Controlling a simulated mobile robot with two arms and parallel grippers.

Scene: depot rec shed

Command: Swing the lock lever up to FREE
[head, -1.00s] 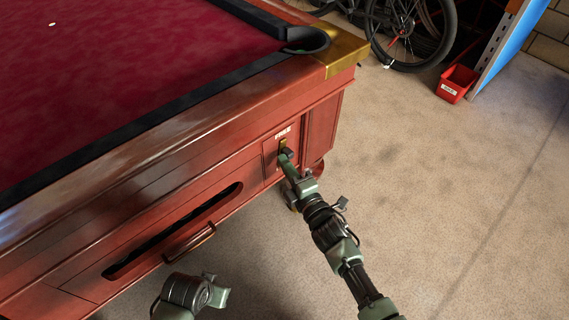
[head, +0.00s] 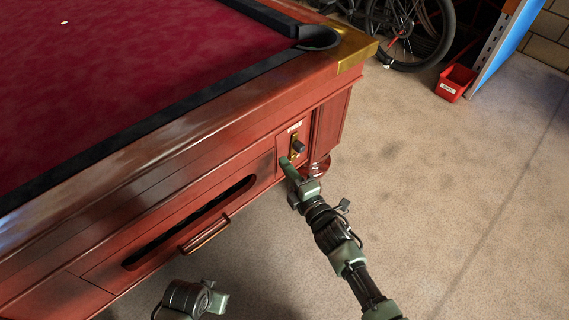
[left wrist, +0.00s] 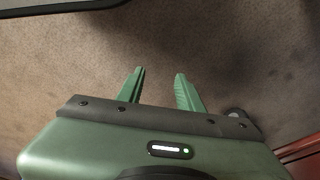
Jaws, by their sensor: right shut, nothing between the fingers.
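The lock lever (head: 299,147) is a short lever with a dark knob. It stands out from a brass plate (head: 294,137) on the pool table's end panel. A pale label (head: 295,127) above the plate reads FREE. The knob is below the label, with brass showing above and below it. My right gripper (head: 285,160) is shut and empty, just left of and below the knob and apart from it. My left gripper (left wrist: 160,72) is open and empty over bare floor in the left wrist view.
The red-felt pool table (head: 150,190) fills the left, with a slot and a handle (head: 205,234) left of the lever. A brass corner (head: 355,50) juts out above. A red bin (head: 455,82) and a bicycle (head: 410,30) stand behind. The floor at right is clear.

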